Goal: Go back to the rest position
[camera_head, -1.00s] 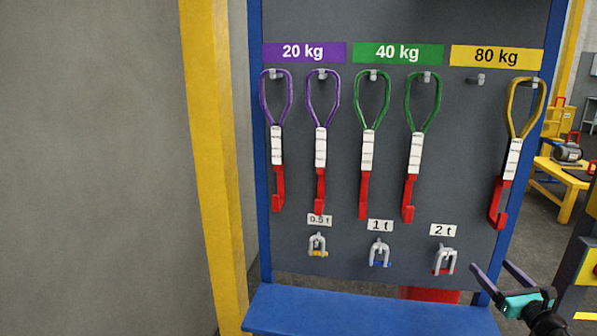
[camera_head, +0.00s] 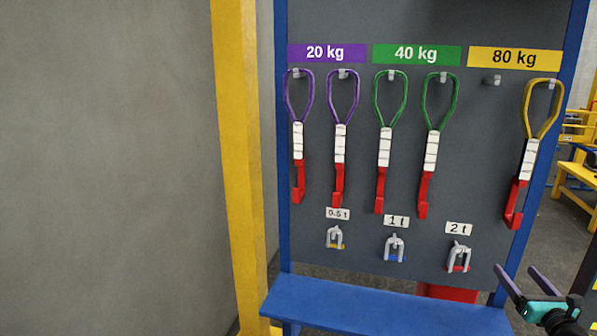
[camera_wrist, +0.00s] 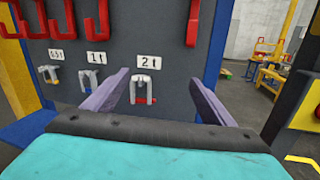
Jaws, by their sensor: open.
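My gripper (camera_head: 524,284) shows at the lower right of the head view, with two purple fingers spread apart and nothing between them. In the wrist view its fingers (camera_wrist: 158,98) frame the 2 t shackle (camera_wrist: 143,89) on the board behind, apart from it. The board (camera_head: 360,245) carries purple 20 kg slings (camera_head: 341,140), green 40 kg slings (camera_head: 384,145) and one yellow 80 kg sling (camera_head: 528,155). Below hang the 0.5 t shackle (camera_head: 335,238), the 1 t shackle (camera_head: 394,248) and the 2 t shackle, which also shows in the head view (camera_head: 459,256).
One 80 kg peg (camera_head: 491,81) is bare. A blue ledge (camera_head: 380,305) juts out under the board. A yellow post (camera_head: 238,160) and grey wall (camera_head: 105,170) stand at the left. A yellow bench (camera_head: 576,180) stands behind at the right.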

